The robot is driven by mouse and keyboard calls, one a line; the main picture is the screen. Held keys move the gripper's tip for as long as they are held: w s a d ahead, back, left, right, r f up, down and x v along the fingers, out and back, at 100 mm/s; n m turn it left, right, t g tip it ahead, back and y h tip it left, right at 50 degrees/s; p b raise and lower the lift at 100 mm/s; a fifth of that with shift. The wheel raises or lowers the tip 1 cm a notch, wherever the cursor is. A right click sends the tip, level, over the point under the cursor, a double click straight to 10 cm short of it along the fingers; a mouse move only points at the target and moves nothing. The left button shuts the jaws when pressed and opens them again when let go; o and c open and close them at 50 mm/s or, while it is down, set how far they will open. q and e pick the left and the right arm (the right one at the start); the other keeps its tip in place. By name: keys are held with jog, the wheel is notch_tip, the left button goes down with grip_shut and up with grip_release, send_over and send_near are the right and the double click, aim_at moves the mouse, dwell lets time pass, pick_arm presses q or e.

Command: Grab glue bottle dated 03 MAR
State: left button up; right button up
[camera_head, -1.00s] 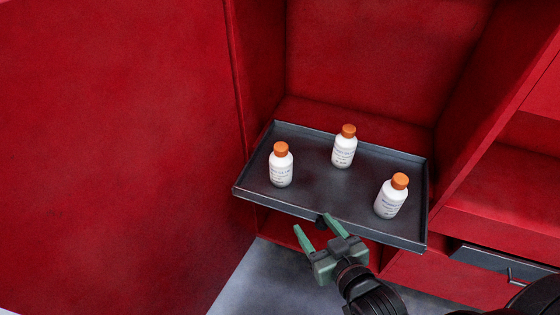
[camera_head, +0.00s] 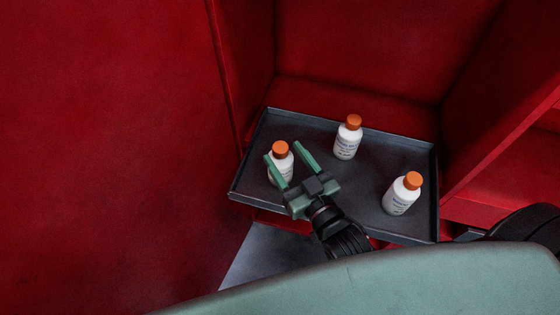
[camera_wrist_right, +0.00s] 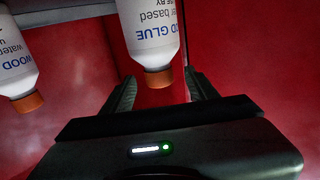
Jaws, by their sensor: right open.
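Three white bottles with orange caps stand upright on a dark tray: a left bottle (camera_head: 281,160), a back middle bottle (camera_head: 347,139) and a right bottle (camera_head: 402,194). My right gripper (camera_head: 282,151) is open, its green fingers reaching over the tray at the left bottle and partly covering it. In the right wrist view, which shows the bottles upside down, one bottle (camera_wrist_right: 150,28) reading "GLUE" and "water based" appears in line with the gap between the fingers (camera_wrist_right: 160,88). Another bottle (camera_wrist_right: 12,62) reading "WOOD" is at the left edge. No date is readable. My left gripper is not in view.
The dark tray (camera_head: 232,190) has a raised rim and juts from a red cabinet (camera_head: 352,45). A red panel (camera_head: 100,130) fills the left. Bare tray surface lies between the middle and right bottles.

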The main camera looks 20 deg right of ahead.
jog(key=w, duration=0.3)
jog(key=shift+a, duration=0.25)
jog(key=c, duration=1.2)
grip_shut()
jog(key=shift+r, duration=0.15)
